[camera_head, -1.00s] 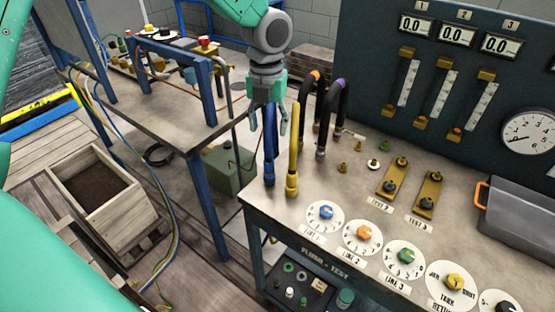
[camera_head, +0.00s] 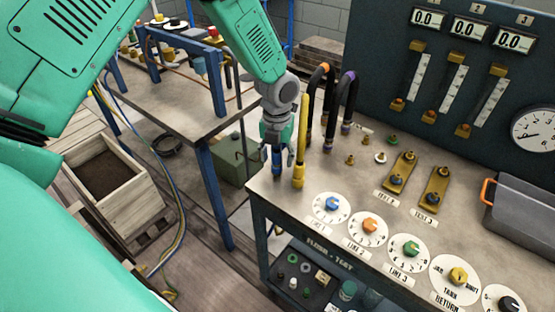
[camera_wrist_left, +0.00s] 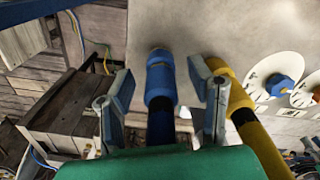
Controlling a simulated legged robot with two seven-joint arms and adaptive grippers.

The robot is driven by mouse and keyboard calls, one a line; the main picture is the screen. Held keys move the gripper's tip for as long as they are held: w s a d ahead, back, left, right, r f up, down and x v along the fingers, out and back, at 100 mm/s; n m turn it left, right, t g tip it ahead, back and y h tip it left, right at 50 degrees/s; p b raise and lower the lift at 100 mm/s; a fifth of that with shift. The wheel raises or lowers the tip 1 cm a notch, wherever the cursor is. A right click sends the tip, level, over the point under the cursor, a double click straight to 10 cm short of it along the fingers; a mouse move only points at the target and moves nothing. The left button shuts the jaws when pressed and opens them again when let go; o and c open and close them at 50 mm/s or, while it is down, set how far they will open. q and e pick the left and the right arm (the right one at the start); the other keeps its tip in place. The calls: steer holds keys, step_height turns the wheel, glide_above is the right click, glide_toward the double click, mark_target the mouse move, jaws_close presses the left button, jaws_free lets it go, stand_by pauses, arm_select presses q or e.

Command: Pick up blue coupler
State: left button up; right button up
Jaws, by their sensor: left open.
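The blue coupler (camera_wrist_left: 160,82) is a blue sleeve on a dark hose, standing at the left corner of the flush-test bench. In the head view the blue coupler (camera_head: 277,160) shows just under my left gripper (camera_head: 278,160). My left gripper (camera_wrist_left: 164,100) is open, with one finger on each side of the blue coupler, and a gap shows on both sides in the wrist view. The yellow coupler (camera_head: 299,170) stands close on the right, and in the wrist view the yellow hose end (camera_wrist_left: 238,100) lies beside the right finger. My right gripper is not in view.
The bench top (camera_head: 330,175) holds dials (camera_head: 332,207), brass fittings and a grey tray (camera_head: 520,215). Orange-banded and purple-banded hoses (camera_head: 347,110) arch behind the yellow one. A gauge panel (camera_head: 390,60) rises at the back. A wooden crate (camera_head: 125,205) is on the floor at left.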

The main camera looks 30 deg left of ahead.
arm_select(q)
jaws_close()
steer(key=shift+r, duration=0.1)
step_height(320, 180, up, 10)
stand_by(0.6)
